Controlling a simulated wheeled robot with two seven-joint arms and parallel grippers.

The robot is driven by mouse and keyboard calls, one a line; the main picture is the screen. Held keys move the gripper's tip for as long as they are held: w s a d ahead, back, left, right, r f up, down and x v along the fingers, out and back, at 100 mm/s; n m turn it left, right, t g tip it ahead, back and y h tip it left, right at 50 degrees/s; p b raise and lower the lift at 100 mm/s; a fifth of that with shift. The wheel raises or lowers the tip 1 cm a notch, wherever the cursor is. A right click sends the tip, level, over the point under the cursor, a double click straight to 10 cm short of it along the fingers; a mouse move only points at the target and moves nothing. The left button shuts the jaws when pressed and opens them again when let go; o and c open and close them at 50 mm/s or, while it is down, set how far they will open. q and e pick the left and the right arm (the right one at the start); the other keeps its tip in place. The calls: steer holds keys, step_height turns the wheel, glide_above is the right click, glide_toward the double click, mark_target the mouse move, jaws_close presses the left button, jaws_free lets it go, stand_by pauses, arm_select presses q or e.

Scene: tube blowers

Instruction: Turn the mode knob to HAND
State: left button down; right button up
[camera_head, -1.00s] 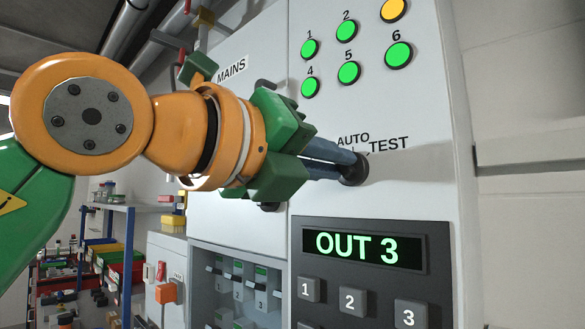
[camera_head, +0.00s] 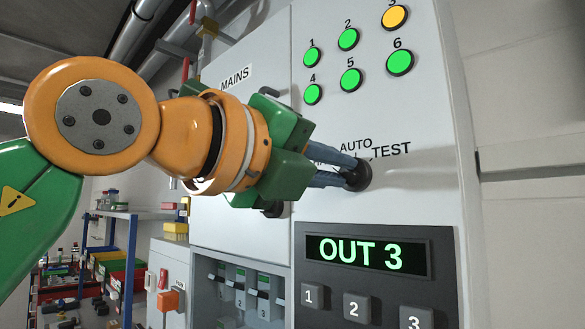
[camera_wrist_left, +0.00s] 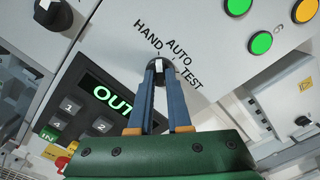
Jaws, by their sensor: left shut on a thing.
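The black mode knob (camera_head: 358,176) is on the white cabinet front, below the AUTO and TEST labels. My left gripper (camera_head: 340,170) is shut on it, with its two blue-grey fingers on either side. In the left wrist view the knob (camera_wrist_left: 160,70) sits between the tips of my left gripper (camera_wrist_left: 160,78). A white mark shows on its face, roughly upward; exactly which label it points at I cannot tell. The labels HAND (camera_wrist_left: 147,35), AUTO (camera_wrist_left: 179,52) and TEST (camera_wrist_left: 191,79) fan around it. In the head view HAND is mostly hidden by the fingers. My right gripper is not seen.
Green and amber lamps (camera_head: 350,80) are above the knob. A keypad panel (camera_head: 310,275) with a display reading OUT 3 is below. A dark handle (camera_head: 273,209) lies partly behind my left gripper. Shelves with bins (camera_head: 115,262) stand at the left.

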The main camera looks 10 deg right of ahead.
arm_select(q)
steer(key=c, duration=0.9)
jaws_free()
steer(key=shift+o, duration=0.2)
steer(key=shift+f+b+v, duration=0.25)
steer(key=shift+b+v, duration=0.75)
steer(key=shift+v, duration=0.15)
steer(key=v, duration=0.3)
steer(key=b+v, duration=0.1)
steer(key=shift+s+a+r, duration=0.2)
steer(key=shift+a+r, duration=0.1)
steer(key=shift+d, duration=0.1)
